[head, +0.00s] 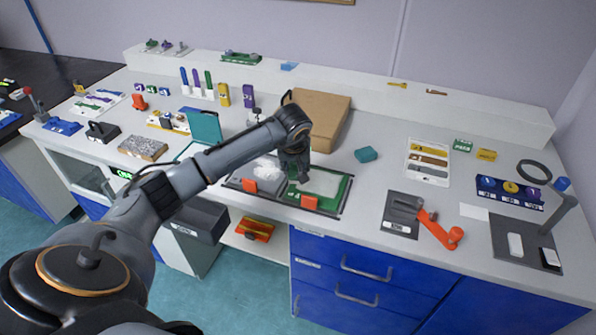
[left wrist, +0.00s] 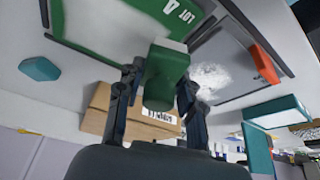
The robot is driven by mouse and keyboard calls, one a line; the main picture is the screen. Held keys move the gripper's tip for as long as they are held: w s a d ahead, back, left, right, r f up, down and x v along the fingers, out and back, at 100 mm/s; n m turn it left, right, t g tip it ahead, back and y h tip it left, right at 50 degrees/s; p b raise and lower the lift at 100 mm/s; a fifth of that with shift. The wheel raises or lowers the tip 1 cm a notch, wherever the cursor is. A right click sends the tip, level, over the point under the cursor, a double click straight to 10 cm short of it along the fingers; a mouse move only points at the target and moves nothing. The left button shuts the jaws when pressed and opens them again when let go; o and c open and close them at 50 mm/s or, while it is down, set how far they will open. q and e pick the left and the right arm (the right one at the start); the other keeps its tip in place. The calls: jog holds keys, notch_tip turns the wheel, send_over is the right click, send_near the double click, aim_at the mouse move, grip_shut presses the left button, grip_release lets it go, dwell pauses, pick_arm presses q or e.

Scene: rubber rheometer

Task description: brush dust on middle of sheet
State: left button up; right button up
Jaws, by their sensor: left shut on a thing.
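My left gripper (head: 299,174) is over the green board (head: 344,194) near the front of the table. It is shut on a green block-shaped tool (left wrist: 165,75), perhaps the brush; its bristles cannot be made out. A pale sheet (head: 325,183) lies on the green board, partly hidden by the gripper. White crumpled or powdery material (head: 266,168) lies on the grey panel to the left, and it also shows in the left wrist view (left wrist: 209,80). Whether the tool touches the sheet cannot be told. My right gripper is not in view.
Orange clips (head: 309,201) sit at the front edge of the boards. A cardboard box (head: 325,118) stands behind, and a teal block (head: 366,154) lies to the right. An orange-handled tool (head: 440,231) lies farther right.

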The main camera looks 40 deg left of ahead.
pick_arm(q)
jog(key=shift+d+r+p, duration=0.2)
jog(key=shift+r+p, duration=0.3)
jog(key=shift+r, duration=0.6)
jog(key=shift+a+r+p, duration=0.1)
jog(key=shift+r+p, duration=0.35)
jog(key=shift+r, duration=0.3)
jog(key=shift+r+p, duration=0.45)
jog(key=shift+r, duration=0.4)
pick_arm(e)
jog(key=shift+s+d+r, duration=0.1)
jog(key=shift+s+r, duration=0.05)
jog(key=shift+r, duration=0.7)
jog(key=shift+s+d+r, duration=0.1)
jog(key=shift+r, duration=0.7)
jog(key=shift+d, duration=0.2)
